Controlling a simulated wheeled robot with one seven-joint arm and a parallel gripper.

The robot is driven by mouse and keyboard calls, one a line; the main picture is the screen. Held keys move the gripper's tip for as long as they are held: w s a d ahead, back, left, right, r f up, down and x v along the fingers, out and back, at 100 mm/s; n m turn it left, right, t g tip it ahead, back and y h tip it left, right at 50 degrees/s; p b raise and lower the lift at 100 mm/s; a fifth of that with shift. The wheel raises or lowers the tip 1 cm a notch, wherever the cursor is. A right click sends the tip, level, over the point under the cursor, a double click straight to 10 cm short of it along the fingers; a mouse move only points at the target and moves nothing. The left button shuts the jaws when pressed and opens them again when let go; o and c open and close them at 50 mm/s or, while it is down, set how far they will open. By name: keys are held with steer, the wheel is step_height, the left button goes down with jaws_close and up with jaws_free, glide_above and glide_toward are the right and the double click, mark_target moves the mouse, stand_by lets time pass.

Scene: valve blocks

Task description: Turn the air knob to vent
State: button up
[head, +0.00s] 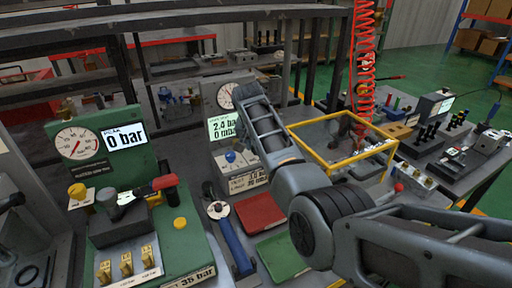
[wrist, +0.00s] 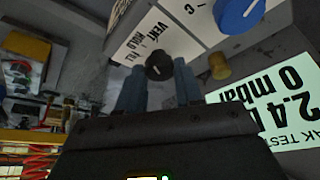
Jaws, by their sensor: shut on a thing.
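In the wrist view the air knob (wrist: 158,66) is a small black round knob with a pale pointer mark. I cannot tell for sure which word the pointer faces. In the head view my arm hides the knob and the fingers.
A blue knob (wrist: 238,12) and a brass fitting (wrist: 218,66) are close beside the air knob. A lit display (head: 222,127) reads about 2.4 bar and 0 mbar. A green valve block (head: 180,250) stands at left, a yellow frame (head: 318,145) at right.

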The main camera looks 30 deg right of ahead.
steer(key=shift+w+f+m+h+b, duration=0.1)
steer(key=shift+m+h+b, duration=0.2)
steer(key=shift+m+b, duration=0.65)
steer(key=shift+m+g+b, duration=0.4)
steer(key=shift+m, duration=0.55)
steer(key=shift+h, duration=0.3)
steer(key=shift+r, duration=0.2)
steer(key=o, duration=1)
steer(key=shift+f, duration=0.1)
steer(key=shift+o, duration=0.2)
steer(key=shift+a, duration=0.1)
steer(key=v, duration=0.8)
steer(key=shift+b, duration=0.4)
steer(key=shift+w, duration=0.15)
